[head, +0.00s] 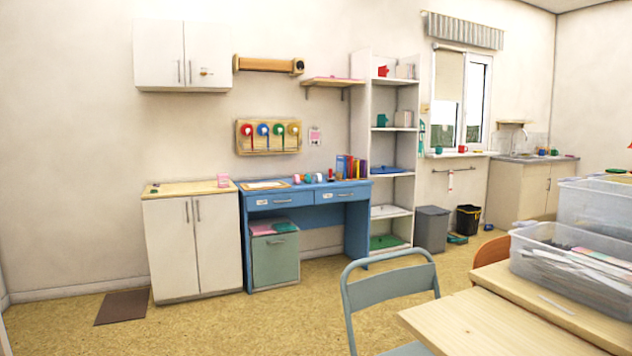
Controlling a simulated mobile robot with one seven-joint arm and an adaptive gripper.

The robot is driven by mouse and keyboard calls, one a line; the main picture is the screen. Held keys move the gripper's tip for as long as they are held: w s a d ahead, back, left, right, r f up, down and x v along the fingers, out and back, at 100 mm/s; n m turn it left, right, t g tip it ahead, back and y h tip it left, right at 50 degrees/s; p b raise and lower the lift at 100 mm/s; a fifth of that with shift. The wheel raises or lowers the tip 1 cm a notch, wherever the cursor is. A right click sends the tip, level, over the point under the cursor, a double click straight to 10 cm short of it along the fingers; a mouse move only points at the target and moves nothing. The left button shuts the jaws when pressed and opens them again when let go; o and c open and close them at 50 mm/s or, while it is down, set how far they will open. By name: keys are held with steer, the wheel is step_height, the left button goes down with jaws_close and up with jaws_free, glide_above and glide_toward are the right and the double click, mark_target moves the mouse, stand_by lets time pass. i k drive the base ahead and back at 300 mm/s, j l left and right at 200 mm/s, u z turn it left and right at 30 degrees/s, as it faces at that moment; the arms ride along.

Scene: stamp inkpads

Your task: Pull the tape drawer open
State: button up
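A blue desk (356,222) stands against the back wall. It has two drawers under its top, a left drawer (288,200) and a right drawer (350,194), both shut. Each has a bar handle and a small white label, too small to read, so I cannot tell which is the tape drawer. Small items, including what look like tape rolls (308,178), lie on the desk top. My gripper is not in view.
A grey-green cabinet (274,264) stands under the desk's left side. A white cabinet (180,248) is left of the desk, open shelves (391,192) right. A grey-blue chair (392,285) and wooden table (480,318) stand in front at right. Floor (215,325) at left-centre is free.

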mark_target(258, 203)
steer(key=i+j+u, duration=0.45)
steer(key=i, duration=0.3)
steer(key=i+u, duration=0.45)
steer(key=i, duration=0.35)
steer(key=i+z, duration=0.25)
steer(key=i, duration=1.2)
steer(key=i+l+z, duration=0.1)
steer(key=i, duration=1.35)
steer(key=i+l+z, duration=0.1)
steer(key=l, duration=0.3)
steer(key=i+l+z, duration=0.1)
steer(key=i+l, duration=0.25)
steer(key=i+l+z, duration=0.1)
steer(key=l, duration=0.3)
steer(key=i+l, duration=0.1)
steer(key=l, duration=0.25)
steer(key=i+l, duration=0.15)
steer(key=l, duration=0.2)
steer(key=l+z, duration=0.05)
